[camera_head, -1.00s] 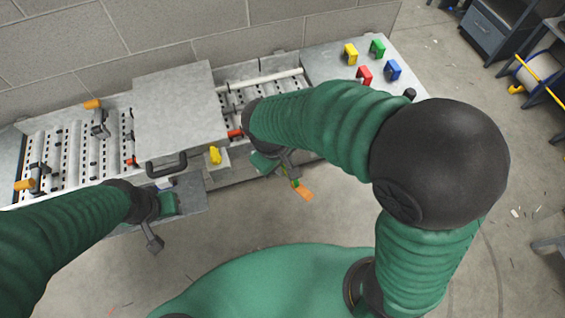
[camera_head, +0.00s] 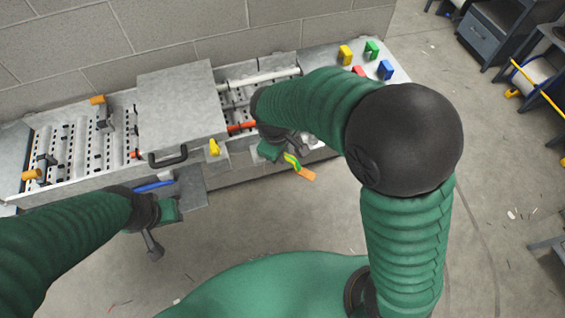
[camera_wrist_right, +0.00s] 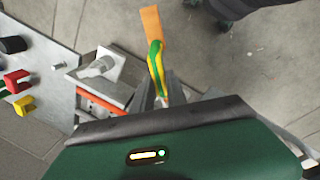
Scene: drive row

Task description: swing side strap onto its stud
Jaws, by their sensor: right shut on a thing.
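My right gripper (camera_head: 286,150) is shut on the side strap, a curved green-and-yellow piece (camera_wrist_right: 156,68) with an orange end (camera_wrist_right: 151,25). The strap also shows in the head view, its orange end (camera_head: 307,173) hanging out over the floor. A grey stud-like part (camera_wrist_right: 103,65) stands on a metal plate to the left of the strap in the wrist view, apart from it; I cannot tell whether it is the strap's stud. My left gripper (camera_head: 152,243) is in front of the bench, away from the strap; its jaws are unclear.
A metal lid (camera_head: 180,98) with a black handle (camera_head: 168,157) covers part of the perforated tray (camera_head: 75,145). Orange-tipped clamps (camera_head: 97,100) sit at the left. Coloured blocks (camera_head: 371,48) stand on the right end. A grey wall is behind; floor in front is open.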

